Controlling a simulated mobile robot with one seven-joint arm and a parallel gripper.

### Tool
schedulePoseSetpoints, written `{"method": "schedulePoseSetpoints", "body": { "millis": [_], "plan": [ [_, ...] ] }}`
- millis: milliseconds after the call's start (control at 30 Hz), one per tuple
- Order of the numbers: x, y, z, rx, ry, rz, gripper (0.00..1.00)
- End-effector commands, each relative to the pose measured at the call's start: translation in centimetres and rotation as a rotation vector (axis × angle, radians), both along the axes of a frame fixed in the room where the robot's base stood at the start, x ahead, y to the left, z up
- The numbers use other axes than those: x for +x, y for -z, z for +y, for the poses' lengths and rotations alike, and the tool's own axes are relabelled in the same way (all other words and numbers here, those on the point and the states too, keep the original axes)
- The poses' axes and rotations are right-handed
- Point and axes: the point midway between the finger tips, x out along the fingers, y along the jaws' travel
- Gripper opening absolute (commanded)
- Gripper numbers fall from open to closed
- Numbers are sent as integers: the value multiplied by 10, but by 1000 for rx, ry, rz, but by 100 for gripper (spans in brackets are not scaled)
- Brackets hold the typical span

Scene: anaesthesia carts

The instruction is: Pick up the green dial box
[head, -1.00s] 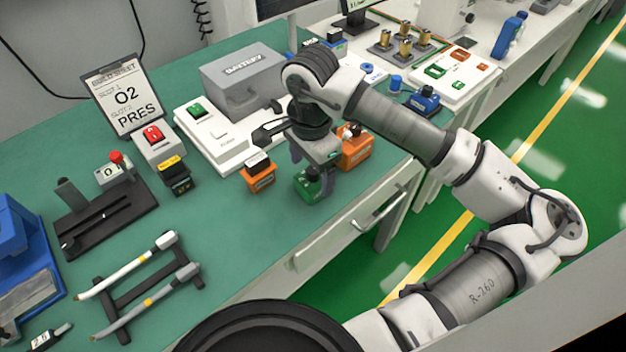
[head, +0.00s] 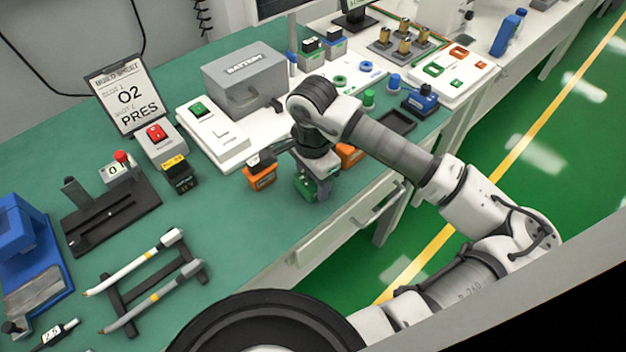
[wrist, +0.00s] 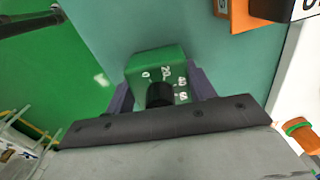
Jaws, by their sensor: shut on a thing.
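The green dial box (head: 305,188) stands near the front edge of the teal bench, partly hidden under my gripper in the head view. In the wrist view the green dial box (wrist: 158,66) shows a black knob and white numbers on its top. My gripper (wrist: 160,92) has one dark finger on each side of the box and is shut on it. My gripper (head: 312,172) points down over the box in the head view. I cannot tell whether the box is touching the bench.
One orange box (head: 259,177) stands close to the left of my gripper, and another orange box (head: 350,155) is close on the right, partly behind my arm. A white panel with a green switch (head: 212,135) lies behind. Bare bench (head: 235,225) lies at the front left.

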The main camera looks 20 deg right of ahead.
Motion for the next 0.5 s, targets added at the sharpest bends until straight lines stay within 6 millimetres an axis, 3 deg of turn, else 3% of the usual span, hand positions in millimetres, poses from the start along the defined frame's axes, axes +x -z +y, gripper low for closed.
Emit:
{"method": "schedulePoseSetpoints", "body": {
  "millis": [133, 500],
  "plan": [
    [0, -1, 0, -1, 0, -1, 14],
    [1, -7, -1, -3, 0, -2, 14]
  ]
}}
